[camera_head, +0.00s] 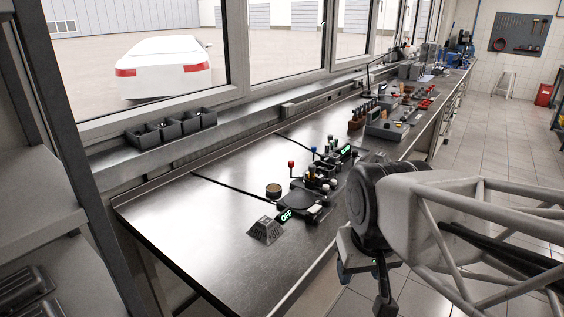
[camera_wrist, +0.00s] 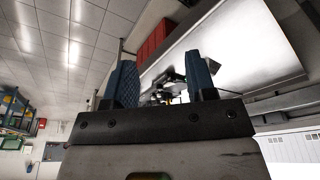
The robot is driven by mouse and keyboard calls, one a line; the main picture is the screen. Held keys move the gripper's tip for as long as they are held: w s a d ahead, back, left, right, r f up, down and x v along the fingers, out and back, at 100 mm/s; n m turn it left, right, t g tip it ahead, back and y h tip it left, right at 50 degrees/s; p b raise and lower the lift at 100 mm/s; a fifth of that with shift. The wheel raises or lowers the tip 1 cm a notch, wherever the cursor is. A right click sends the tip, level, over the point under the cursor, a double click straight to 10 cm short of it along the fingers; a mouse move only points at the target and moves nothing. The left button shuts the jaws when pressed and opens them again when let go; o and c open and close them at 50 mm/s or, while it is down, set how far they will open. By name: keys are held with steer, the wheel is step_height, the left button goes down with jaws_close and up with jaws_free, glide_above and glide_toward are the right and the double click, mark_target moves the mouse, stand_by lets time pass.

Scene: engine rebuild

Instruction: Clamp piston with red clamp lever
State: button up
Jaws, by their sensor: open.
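A small upright lever with a red knob (camera_head: 291,164) stands at the back left of a dark fixture (camera_head: 299,201) on the bench in the head view. A short brownish cylinder (camera_head: 273,189) just left of the fixture may be the piston; I cannot tell for sure. My gripper (camera_head: 364,284) hangs in front of the bench edge, right of the fixture and well apart from it. In the wrist view its two blue fingers (camera_wrist: 161,84) are spread with nothing between them. The fixture is small and blurred beyond them.
A blue-knobbed lever (camera_head: 313,152) and a second lit display (camera_head: 346,150) stand further back. A sloped block (camera_head: 265,230) sits beside the green "OFF" display (camera_head: 286,215). Tools crowd the far bench. The near-left steel bench top (camera_head: 190,235) is clear. Grey bins (camera_head: 170,128) line the sill.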

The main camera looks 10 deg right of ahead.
steer(key=w+r+n, duration=0.1)
steer(key=w+r, duration=0.2)
steer(key=w, duration=0.6)
steer(key=w+r, duration=0.3)
steer(key=w, duration=0.5)
steer(key=n+g, duration=0.3)
steer(key=n, duration=0.1)
glide_above(291, 162)
step_height(291, 162, down, 12)
steer(key=shift+r, duration=0.1)
steer(key=shift+w+f, duration=0.2)
steer(key=shift+f, duration=0.05)
steer(key=shift+f, duration=0.15)
steer(key=shift+f, duration=3.75)
